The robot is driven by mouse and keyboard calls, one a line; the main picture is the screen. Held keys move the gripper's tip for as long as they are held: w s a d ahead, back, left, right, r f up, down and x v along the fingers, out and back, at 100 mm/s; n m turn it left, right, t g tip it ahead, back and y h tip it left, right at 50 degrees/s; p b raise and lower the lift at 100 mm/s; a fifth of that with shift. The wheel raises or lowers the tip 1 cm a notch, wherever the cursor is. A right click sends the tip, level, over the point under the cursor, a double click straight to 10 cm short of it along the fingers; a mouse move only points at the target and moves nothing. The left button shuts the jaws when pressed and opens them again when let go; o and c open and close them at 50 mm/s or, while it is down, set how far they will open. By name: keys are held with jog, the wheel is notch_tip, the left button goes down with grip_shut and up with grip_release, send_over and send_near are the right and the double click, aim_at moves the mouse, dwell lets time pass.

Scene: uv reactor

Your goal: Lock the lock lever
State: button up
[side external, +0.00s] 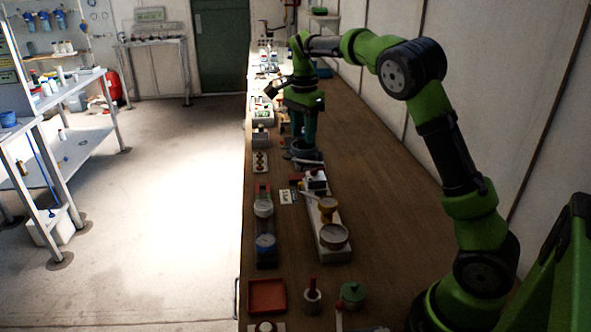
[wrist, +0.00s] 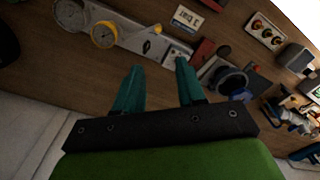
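My gripper (side external: 304,135) points down over the bench, with its two teal fingers apart and nothing between them. In the wrist view my gripper (wrist: 158,72) is also open and empty. A dark round device with a blue ring (wrist: 230,81) lies right of the fingers; in the side view a dark round device (side external: 305,154) sits just under the fingers. A red bar (wrist: 203,51) lies beside the ringed device. I cannot tell which part is the lock lever. Contact between the fingers and the device cannot be made out.
A pale rail (side external: 322,222) carries a yellow gauge (side external: 327,204) and a white gauge (side external: 334,236). A small card (side external: 287,197) and a button panel (side external: 260,162) are close by. A red tray (side external: 266,296) stands at the near end. The bench's right side is mostly bare.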

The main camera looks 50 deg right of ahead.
aim_at(300, 182)
jog(key=f+m, duration=0.1)
jog(key=f, duration=0.4)
jog(key=f+m, duration=0.1)
jog(key=f, duration=0.3)
jog(key=f+m, duration=0.1)
jog(key=f, duration=0.4)
jog(key=shift+w+a+f, duration=0.1)
jog(key=shift+a+f, duration=0.2)
jog(key=shift+f, duration=0.05)
jog(key=shift+c, duration=0.4)
grip_shut()
